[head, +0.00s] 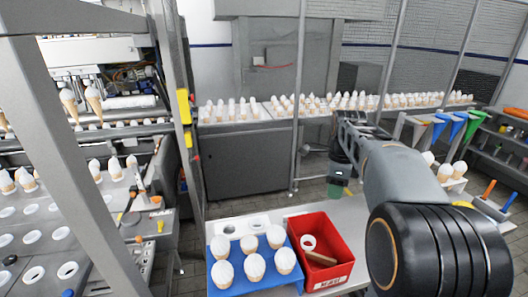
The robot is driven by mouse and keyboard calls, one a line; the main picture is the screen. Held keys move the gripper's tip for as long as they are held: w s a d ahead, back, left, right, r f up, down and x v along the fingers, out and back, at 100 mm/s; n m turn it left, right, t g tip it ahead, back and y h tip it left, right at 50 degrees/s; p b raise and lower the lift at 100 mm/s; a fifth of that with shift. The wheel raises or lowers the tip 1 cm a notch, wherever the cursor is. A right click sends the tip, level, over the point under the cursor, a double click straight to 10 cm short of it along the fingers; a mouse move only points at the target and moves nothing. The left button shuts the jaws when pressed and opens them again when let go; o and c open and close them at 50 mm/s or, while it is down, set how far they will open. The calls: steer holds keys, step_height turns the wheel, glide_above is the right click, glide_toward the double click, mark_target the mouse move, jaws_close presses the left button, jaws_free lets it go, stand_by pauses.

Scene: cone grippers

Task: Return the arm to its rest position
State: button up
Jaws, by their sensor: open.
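My arm (405,185) rises from the lower right and reaches forward over the right side of the work table (345,215). My gripper (346,132) is at its far end, small and dark, in front of the back conveyor. It is open, and I see nothing held in it. A dark piece with a green patch (340,172) shows just below the gripper; I cannot tell what it is. The fingertips are hard to make out.
A blue tray (225,286) of several wrapped cones and a red bin (335,275) with a few items stand on the table. Grey posts (299,90) rise near the gripper. Cones line the back conveyor (275,118). Coloured cone-shaped pieces (457,128) hang at right.

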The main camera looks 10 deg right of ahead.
steer(key=s+a+f+n+t, duration=0.2)
steer(key=s+n, duration=0.6)
steer(key=n, duration=0.4)
steer(key=s+a+f+n+t, duration=0.2)
steer(key=s+a+f+n, duration=0.2)
steer(key=s+a+n, duration=0.3)
steer(key=s+n, duration=0.1)
steer(key=n, duration=0.3)
steer(key=shift+a+f+n+t, duration=0.25)
steer(key=shift+f+n+t, duration=0.15)
steer(key=shift+s, duration=0.1)
